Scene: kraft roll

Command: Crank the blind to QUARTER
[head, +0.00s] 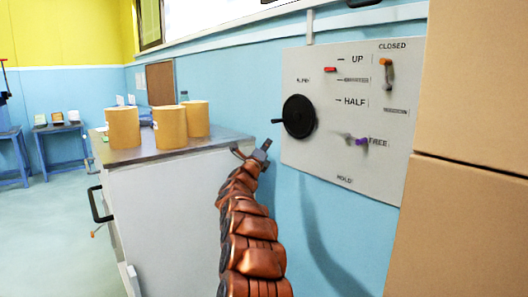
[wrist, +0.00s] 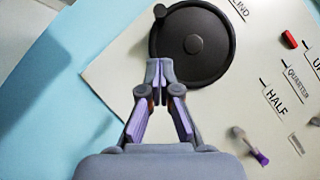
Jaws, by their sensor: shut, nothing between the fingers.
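The white control panel (head: 340,165) hangs on the blue wall. Its black crank wheel (head: 299,116) has a small knob (head: 276,121) at the left of its rim; the wheel (wrist: 193,45) and knob (wrist: 160,11) also show in the wrist view. A red marker (head: 330,69) sits level with the UP line. The QUARTER label (wrist: 297,80) is legible in the wrist view, between UP and HALF. A purple-tipped lever (head: 362,141) points towards FREE. My gripper (head: 265,146) is shut and empty, left of the panel; its tips (wrist: 160,66) overlap the wheel's lower-left edge in the wrist view. Contact is unclear.
An orange-tipped lever (head: 386,62) sits under CLOSED. Tan boxes (head: 468,85) stand close on the right. A counter (head: 165,153) with several brown rolls (head: 170,127) stands left of my arm. Blue tables (head: 62,130) are far left. Open floor lies at the left.

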